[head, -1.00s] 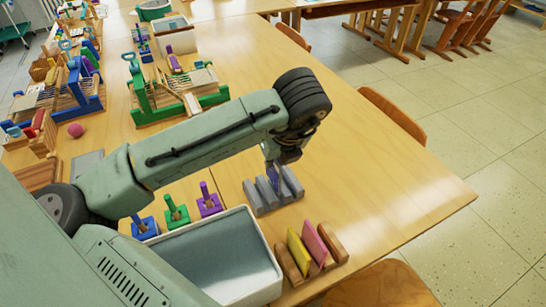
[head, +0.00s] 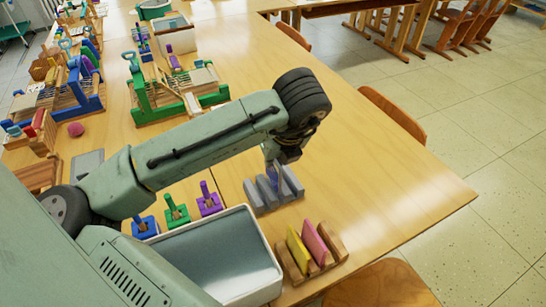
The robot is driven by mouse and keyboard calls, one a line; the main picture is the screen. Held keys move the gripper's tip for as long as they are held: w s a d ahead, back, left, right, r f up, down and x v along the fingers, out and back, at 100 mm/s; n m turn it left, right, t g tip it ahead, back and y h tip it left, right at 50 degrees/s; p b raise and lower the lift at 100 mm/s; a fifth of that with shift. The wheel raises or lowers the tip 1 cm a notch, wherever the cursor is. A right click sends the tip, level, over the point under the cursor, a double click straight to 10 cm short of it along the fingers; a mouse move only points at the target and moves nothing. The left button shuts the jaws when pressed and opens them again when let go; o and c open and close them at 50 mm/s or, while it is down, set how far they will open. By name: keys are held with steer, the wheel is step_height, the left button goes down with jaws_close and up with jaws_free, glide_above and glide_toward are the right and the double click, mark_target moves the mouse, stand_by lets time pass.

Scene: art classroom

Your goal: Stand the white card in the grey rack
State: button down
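The grey rack (head: 262,198) stands on the table below the end of my arm, with upright grey dividers and slots between them. My gripper (head: 273,170) points down at the rack's back side, close above or among the dividers. The wrist and arm hide most of it, so I cannot see whether the fingers are open or shut. A narrow pale bluish strip shows under the wrist; I cannot tell whether it is a finger or a card. I cannot make out the white card for certain.
A wooden rack (head: 331,240) holding a yellow card (head: 299,250) and a pink card (head: 314,243) stands in front. A grey-white tray (head: 215,262) is left of it. Blue, green and purple pegged blocks (head: 208,201) stand behind the tray. The table (head: 385,190) is clear to the right.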

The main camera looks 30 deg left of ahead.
steer(key=shift+f+b, duration=0.45)
steer(key=shift+f, duration=0.25)
steer(key=shift+f+b, duration=0.5)
steer(key=shift+f, duration=0.3)
stand_by(0.8)
stand_by(0.4)
steer(key=c, duration=1.7)
jaws_free()
steer(key=v, duration=1.2)
